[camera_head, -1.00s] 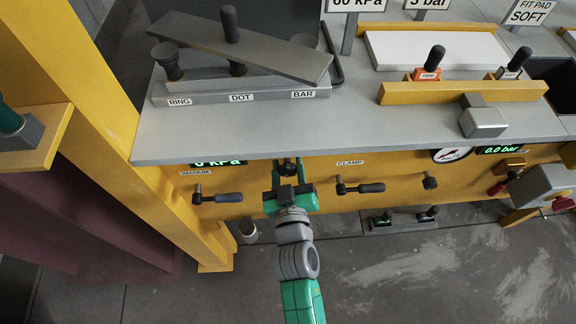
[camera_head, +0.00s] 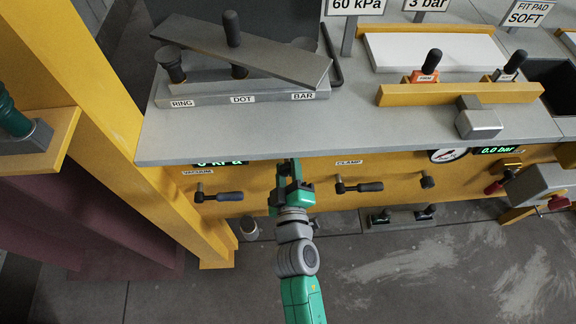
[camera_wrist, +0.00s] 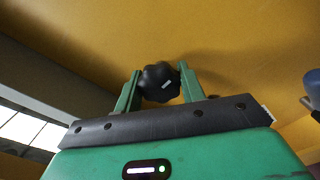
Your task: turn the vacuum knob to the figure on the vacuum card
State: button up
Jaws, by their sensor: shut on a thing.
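My gripper (camera_head: 290,172) is at the yellow front panel, below the table edge, between the vacuum lever and the clamp lever. In the wrist view my gripper (camera_wrist: 158,88) is shut on a black lobed knob (camera_wrist: 156,76) with a white mark on its lower right. In the head view my gripper hides this knob. The vacuum card (camera_head: 355,6) stands at the top and reads 60 kPa. A green vacuum readout (camera_head: 222,162) is partly cut off by the table edge and seems to read 0 kPa.
The vacuum lever (camera_head: 222,197) sticks out left of my gripper, and the clamp lever (camera_head: 362,187) right of it. The grey table top (camera_head: 350,130) overhangs just above. A small dark knob (camera_head: 428,181) and a gauge (camera_head: 447,155) are farther right.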

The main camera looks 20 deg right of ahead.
dwell(0.5)
jog(key=o, duration=1)
jog(key=shift+c, duration=0.2)
jog(key=b+v, duration=0.1)
jog(key=v, duration=0.6)
jog(key=shift+s, duration=0.35)
jog(key=shift+a, duration=0.1)
